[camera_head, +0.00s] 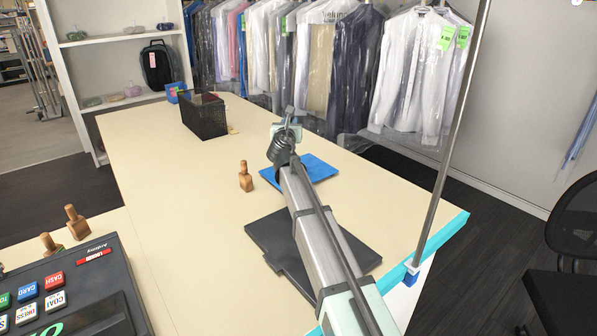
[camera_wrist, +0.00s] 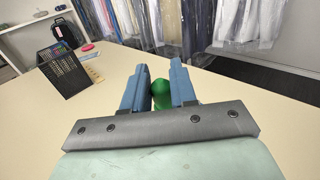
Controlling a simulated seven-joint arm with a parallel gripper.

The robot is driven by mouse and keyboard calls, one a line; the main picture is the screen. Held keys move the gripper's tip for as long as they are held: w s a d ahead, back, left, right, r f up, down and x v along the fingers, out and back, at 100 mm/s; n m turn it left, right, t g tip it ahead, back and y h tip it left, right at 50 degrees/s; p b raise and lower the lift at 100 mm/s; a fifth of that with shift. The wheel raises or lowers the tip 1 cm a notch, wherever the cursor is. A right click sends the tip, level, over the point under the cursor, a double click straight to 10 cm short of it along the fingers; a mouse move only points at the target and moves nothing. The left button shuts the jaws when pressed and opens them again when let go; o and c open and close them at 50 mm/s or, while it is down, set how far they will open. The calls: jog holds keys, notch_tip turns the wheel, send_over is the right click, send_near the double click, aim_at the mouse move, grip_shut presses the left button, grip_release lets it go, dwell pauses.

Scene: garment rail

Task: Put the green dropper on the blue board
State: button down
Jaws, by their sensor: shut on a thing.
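In the wrist view, the green dropper (camera_wrist: 160,90) sits between the two blue fingers of my gripper (camera_wrist: 160,88), which is shut on it. Only its rounded green end and part of its body show. In the head view, my gripper (camera_head: 287,118) is beyond the far edge of the blue board, and the dropper is hidden behind my arm. The blue board (camera_head: 318,170) lies flat on the table, partly covered by my arm. Its visible part is bare. I cannot tell how high the dropper is above the table.
A black mesh basket (camera_head: 204,118) stands at the table's far left. A dark flat board (camera_head: 272,248) lies nearer, under my arm. A metal pole (camera_head: 455,130) rises at the right edge. The table's left middle is clear.

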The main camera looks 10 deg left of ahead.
jog(key=shift+d+f+h, duration=0.2)
jog(key=shift+f+h, duration=0.05)
jog(key=shift+h, duration=0.05)
notch_tip(320, 180, down, 10)
jog(key=shift+r, duration=0.15)
dwell(0.4)
jog(key=c, duration=0.9)
grip_release()
jog(key=shift+s, duration=0.2)
jog(key=s, duration=1.1)
jog(key=shift+s+d, duration=0.1)
jog(key=shift+s, duration=0.25)
